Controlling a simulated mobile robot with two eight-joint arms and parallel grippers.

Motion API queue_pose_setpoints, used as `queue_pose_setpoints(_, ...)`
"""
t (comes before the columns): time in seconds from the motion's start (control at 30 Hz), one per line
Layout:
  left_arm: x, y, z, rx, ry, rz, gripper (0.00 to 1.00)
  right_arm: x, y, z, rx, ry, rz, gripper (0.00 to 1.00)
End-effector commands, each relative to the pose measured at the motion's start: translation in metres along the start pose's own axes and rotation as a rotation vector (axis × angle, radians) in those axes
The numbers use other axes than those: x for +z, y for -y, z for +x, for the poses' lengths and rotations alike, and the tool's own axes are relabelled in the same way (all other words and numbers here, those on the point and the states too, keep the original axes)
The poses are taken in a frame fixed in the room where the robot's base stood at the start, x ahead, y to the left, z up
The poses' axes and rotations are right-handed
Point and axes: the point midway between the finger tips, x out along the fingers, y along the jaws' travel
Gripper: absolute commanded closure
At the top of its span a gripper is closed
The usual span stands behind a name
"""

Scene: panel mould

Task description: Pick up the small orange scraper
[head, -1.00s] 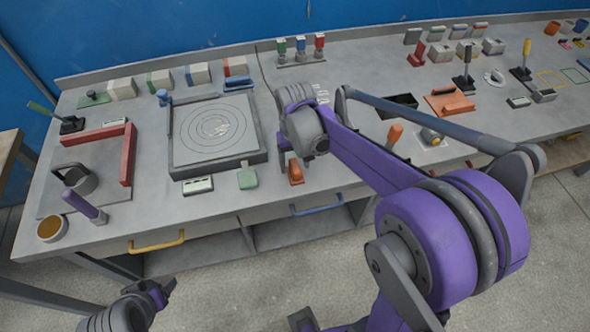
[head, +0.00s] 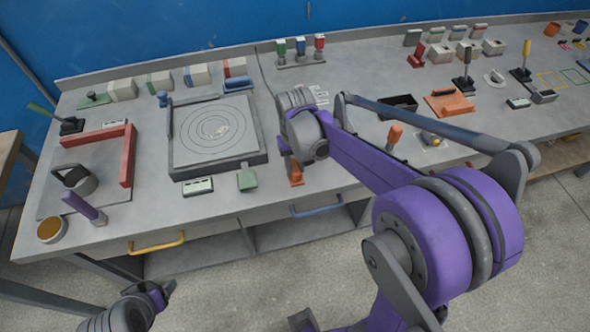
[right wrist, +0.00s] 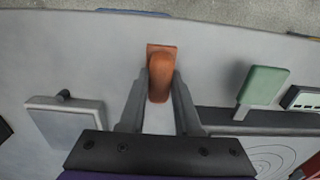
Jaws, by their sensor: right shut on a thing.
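The small orange scraper (head: 296,172) stands near the front edge of the bench, right of the green scraper (head: 247,179). My right gripper (head: 293,160) reaches down over it. In the right wrist view, the fingers (right wrist: 160,88) are shut on the orange scraper (right wrist: 160,65), one on each side of its handle. Its flat end still appears at or very near the bench top; I cannot tell whether it touches. My left gripper (head: 160,292) is low at the front left, off the bench and empty; its jaw gap is too small to judge.
The square mould tray (head: 175,150) with ring markings lies to the left. A small display box (head: 198,186) sits in front of it. The blue drawer handle (head: 317,207) is below the front edge. Another orange-handled tool (head: 394,135) stands to the right.

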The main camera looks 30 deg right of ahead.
Motion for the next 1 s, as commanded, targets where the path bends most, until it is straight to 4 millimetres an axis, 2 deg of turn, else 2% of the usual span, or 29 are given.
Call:
queue_pose_setpoints(0.17, -0.001, 0.000, -0.001, 0.000, -0.001, 0.000, 0.29, 0.000, 0.000, -0.006, 0.000, 0.000, 0.000, 1.00)
queue_pose_setpoints(0.27, -0.002, 0.000, -0.002, 0.000, -0.001, 0.000, 0.29, 0.000, 0.000, -0.021, 0.000, 0.000, 0.000, 1.00)
queue_pose_setpoints(0.5, -0.005, 0.000, -0.005, 0.000, -0.004, 0.000, 0.29, 0.000, 0.000, -0.071, 0.000, 0.000, 0.000, 1.00)
queue_pose_setpoints(0.63, -0.006, 0.000, -0.006, 0.000, -0.005, 0.000, 0.29, 0.000, 0.000, -0.089, 0.000, 0.000, 0.000, 1.00)
queue_pose_setpoints(0.8, -0.006, 0.000, -0.006, 0.000, -0.005, 0.000, 0.29, 0.000, 0.000, -0.100, 0.000, 0.000, 0.000, 1.00)
queue_pose_setpoints(1.0, -0.006, 0.000, -0.006, 0.000, -0.005, 0.000, 0.29, 0.000, 0.000, -0.100, 0.000, 0.000, 0.000, 1.00)
